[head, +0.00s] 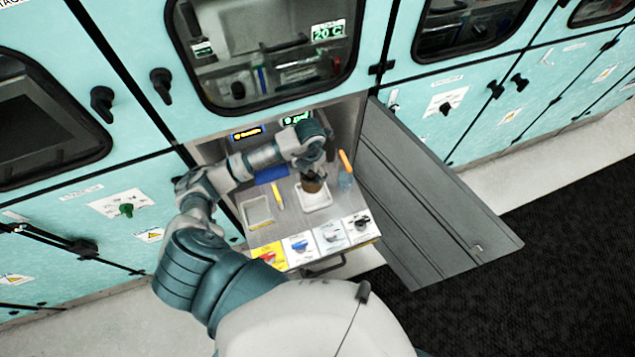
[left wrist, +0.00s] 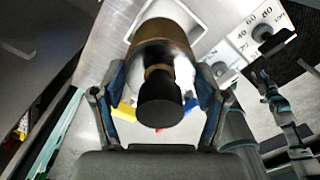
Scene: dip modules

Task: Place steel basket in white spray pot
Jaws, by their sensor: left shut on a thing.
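My left gripper (head: 313,172) reaches into the open cabinet bay and is shut on the steel basket (head: 313,186), a brownish metal cylinder with a black knob. In the left wrist view, the fingers of my left gripper (left wrist: 161,82) sit on both sides of the basket (left wrist: 160,43), with the black knob towards the camera. A white square pot (head: 316,207), which looks like the spray pot, is right under or behind the basket. Its white edge also shows in the left wrist view (left wrist: 197,18). I cannot tell whether the basket touches it.
A second white square tray (head: 247,218) stands to the left, with a yellow tool (head: 277,195) between. A blue item (head: 272,173) lies behind. Control panels (head: 330,236) line the front; an open grey door (head: 425,200) is on the right.

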